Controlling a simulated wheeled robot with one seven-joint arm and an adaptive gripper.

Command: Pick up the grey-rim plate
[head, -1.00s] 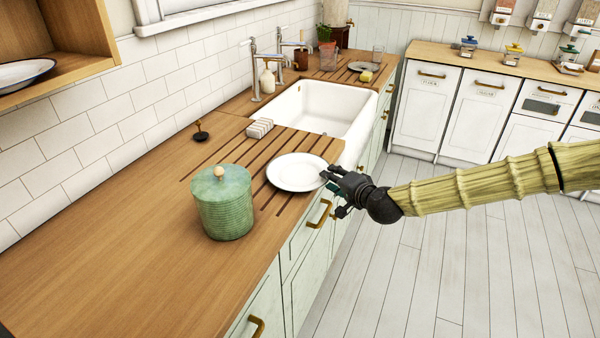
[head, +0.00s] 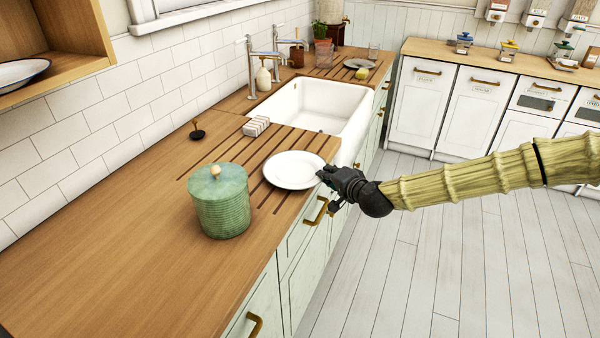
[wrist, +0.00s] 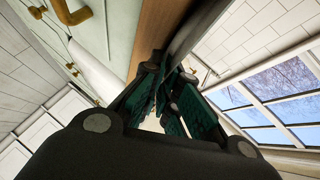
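The grey-rim plate (head: 294,170) is a white round plate lying flat on the grooved part of the wooden counter, near its front edge. My gripper (head: 322,174) reaches in from the right, at the plate's right rim. In the wrist view the plate shows edge-on as a dark grey strip (wrist: 197,30). The fingers (wrist: 172,78) have come together on its rim, one on each side. The finger contact is partly hidden by the finger links. I see no clear gap between plate and counter.
A green lidded pot (head: 221,205) stands left of the plate. A striped block (head: 256,126) and a white sink (head: 318,108) lie behind it. Another plate (head: 352,63) is at the far counter end. Drawer handles (head: 316,211) stick out below my gripper.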

